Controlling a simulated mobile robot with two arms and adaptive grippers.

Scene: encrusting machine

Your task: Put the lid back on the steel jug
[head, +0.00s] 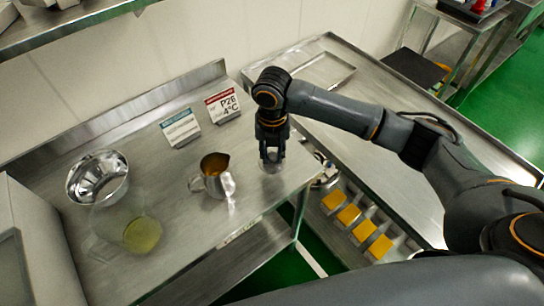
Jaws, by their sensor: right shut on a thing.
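The steel jug (214,184) stands upright on the steel table, with its top open and orange-brown contents showing. My right gripper (271,157) points down to the right of the jug, near the table's right edge. It is shut on a small grey steel thing (272,168), which looks like the lid; the fingers partly hide it. I cannot tell whether it touches the table. The lid is apart from the jug. My left gripper is not in view.
A steel bowl (98,176) and a clear jug with yellow liquid (142,235) stand on the left. Two label signs, one teal (180,128) and one red (222,105), stand behind the jug. Containers with orange-yellow contents (348,214) sit lower right. Table space in front of the jug is clear.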

